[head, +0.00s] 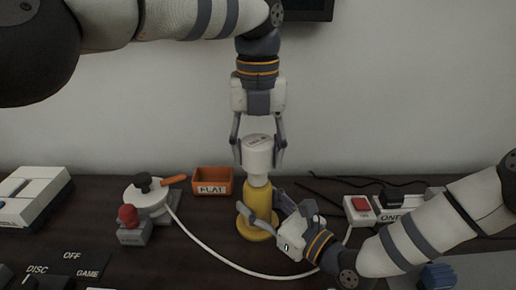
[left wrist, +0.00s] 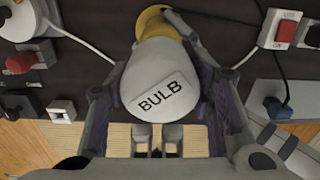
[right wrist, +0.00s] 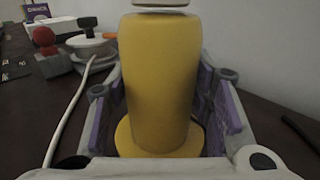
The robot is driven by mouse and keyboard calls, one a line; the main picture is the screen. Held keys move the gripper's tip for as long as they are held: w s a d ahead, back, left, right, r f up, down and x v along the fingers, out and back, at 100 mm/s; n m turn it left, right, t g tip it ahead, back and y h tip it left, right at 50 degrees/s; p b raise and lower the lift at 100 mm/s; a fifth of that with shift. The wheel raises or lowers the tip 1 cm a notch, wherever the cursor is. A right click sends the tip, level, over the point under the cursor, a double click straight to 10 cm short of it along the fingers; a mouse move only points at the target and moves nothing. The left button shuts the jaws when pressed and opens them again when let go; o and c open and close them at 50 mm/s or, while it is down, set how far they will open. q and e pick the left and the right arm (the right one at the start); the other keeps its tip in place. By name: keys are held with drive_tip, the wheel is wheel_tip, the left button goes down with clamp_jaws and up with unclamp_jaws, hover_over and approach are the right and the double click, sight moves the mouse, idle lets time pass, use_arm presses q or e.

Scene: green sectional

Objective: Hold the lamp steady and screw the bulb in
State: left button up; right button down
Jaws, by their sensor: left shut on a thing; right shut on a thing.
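The yellow lamp (head: 259,206) stands upright on the dark table in the middle of the head view. My right gripper (head: 264,212) is shut on its body from the right, low down; the lamp body (right wrist: 160,80) fills the right wrist view between the fingers. The white bulb (head: 258,154) sits upright directly above the lamp. My left gripper (head: 258,150) points down from above and is shut on the bulb. The left wrist view shows the bulb (left wrist: 160,75) with its BULB label between the fingers. Whether its thread is engaged in the socket cannot be told.
An orange tray (head: 212,181) marked FLAT is behind left. A white round device (head: 147,198) and a red-knobbed block (head: 131,228) stand left. A red switch (head: 360,208) is at right. A white cable (head: 215,262) curves across the table in front of the lamp.

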use_arm(q)
drive_tip(key=m, duration=0.6)
drive_tip(key=o, duration=1.1)
drive_tip(key=shift+o, duration=0.2)
drive_tip(key=shift+r, duration=2.3)
drive_tip(key=shift+c, duration=0.4)
